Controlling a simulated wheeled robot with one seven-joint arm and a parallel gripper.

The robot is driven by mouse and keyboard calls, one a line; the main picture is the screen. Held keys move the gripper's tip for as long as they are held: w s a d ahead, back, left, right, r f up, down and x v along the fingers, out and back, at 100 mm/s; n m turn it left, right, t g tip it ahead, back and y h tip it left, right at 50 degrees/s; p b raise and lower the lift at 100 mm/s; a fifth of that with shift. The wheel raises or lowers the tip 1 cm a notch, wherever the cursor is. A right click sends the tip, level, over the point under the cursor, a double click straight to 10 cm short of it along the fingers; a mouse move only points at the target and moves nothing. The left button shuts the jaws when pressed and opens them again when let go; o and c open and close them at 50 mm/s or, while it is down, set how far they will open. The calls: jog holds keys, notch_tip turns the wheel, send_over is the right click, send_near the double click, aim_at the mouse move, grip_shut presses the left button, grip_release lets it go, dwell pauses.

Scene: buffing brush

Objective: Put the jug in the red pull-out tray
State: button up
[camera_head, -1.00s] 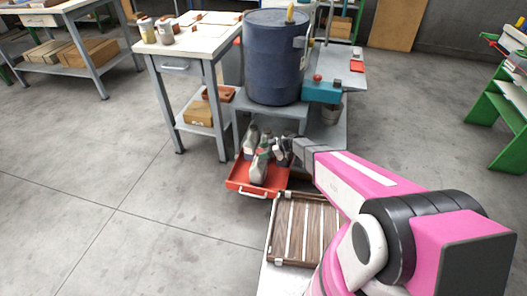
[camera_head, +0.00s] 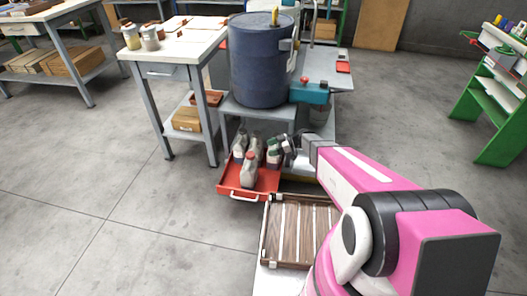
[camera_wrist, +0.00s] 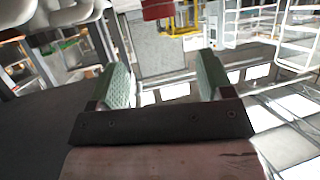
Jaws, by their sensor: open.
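The red pull-out tray (camera_head: 229,187) is drawn out low under the grey bench, with its white handle facing front. A grey jug with a reddish cap (camera_head: 248,173) stands upright at the front of the tray. Several similar grey jugs (camera_head: 240,147) stand behind it. My gripper (camera_head: 276,149) is just right of and behind the front jug, beside the tray's right rear, partly confused with the objects there. In the wrist view my gripper (camera_wrist: 160,82) is open, its green pads wide apart with nothing between them.
A dark blue drum (camera_head: 262,65) stands on the bench above the tray. A slatted wooden case (camera_head: 298,232) lies in front, right of the tray. A white-topped workbench (camera_head: 175,45) stands left. The floor left of the tray is clear.

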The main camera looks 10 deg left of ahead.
jog(key=s+d+r+m+h, duration=0.4)
jog(key=s+d+r+m, duration=0.1)
jog(key=d, duration=0.3)
jog(key=s+d+r+m+t+h, duration=0.1)
jog(key=s+d+r+m+h, duration=0.4)
jog(key=s+d+r+m, duration=0.1)
jog(key=s+d+r+m+t+h, duration=0.1)
jog(key=s+d+r+m+h, duration=0.3)
jog(key=d+r+m, duration=0.3)
jog(key=s+d+m, duration=0.1)
jog(key=d, duration=0.4)
jog(key=shift+s+d+m, duration=0.25)
jog(key=shift+s+m, duration=0.05)
jog(key=shift+s, duration=0.05)
jog(key=shift+a+r, duration=0.1)
